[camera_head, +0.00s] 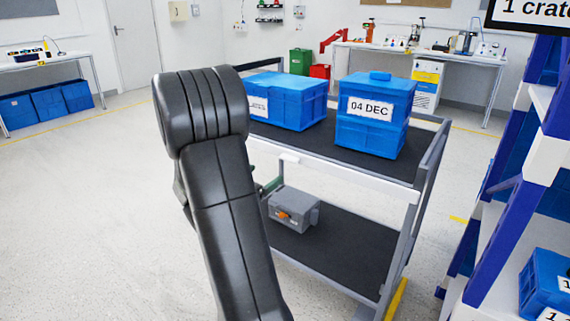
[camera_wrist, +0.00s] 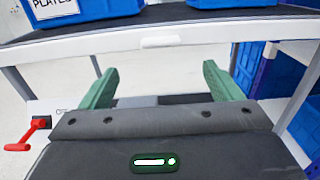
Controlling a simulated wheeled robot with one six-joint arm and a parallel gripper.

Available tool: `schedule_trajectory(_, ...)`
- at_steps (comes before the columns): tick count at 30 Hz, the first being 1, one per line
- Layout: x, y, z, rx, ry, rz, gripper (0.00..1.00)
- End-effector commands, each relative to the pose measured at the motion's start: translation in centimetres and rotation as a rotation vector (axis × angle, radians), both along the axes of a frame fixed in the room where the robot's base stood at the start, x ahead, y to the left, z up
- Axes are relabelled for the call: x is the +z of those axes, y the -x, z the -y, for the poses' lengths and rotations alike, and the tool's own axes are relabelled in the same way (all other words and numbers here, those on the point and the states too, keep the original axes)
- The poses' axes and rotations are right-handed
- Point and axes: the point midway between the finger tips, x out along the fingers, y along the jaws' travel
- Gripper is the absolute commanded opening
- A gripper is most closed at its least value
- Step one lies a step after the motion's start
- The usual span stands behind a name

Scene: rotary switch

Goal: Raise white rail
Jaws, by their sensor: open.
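The white rail (camera_head: 345,178) runs along the front edge of the cart's upper shelf. It crosses the upper part of the wrist view (camera_wrist: 110,44), with a small raised tab near its middle. My gripper (camera_wrist: 160,76) has two green fingers, spread wide with nothing between them. The rail lies beyond and above the fingertips in the wrist view, and a gap shows between them. In the head view my black arm hides most of the gripper; only a bit of green shows beside the arm, below the rail. The rail's left end is hidden behind the arm.
Blue crates (camera_head: 284,103) and (camera_head: 376,130) stand on the upper shelf. A grey box (camera_head: 296,208) with an orange knob sits on the lower shelf. A blue-and-white rack (camera_head: 500,205) stands close at right. A red lever (camera_wrist: 28,138) shows at the wrist view's left. Floor at left is clear.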

Motion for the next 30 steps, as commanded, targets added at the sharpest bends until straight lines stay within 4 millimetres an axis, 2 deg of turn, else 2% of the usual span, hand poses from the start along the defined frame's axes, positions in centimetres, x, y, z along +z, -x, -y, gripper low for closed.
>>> schedule_trajectory(9, -0.1, -5.6, 4.2, -0.003, 0.003, -0.001, 0.85)
schedule_trajectory(15, -0.1, -8.1, 6.0, 0.000, 0.002, -0.002, 0.85)
schedule_trajectory(21, 0.0, -9.1, 6.7, 0.002, 0.002, -0.002, 0.85)
schedule_trajectory(29, 0.0, -9.2, 6.7, 0.002, 0.003, -0.002, 0.85)
schedule_trajectory(30, 0.0, -9.2, 6.7, 0.002, 0.003, -0.002, 0.80)
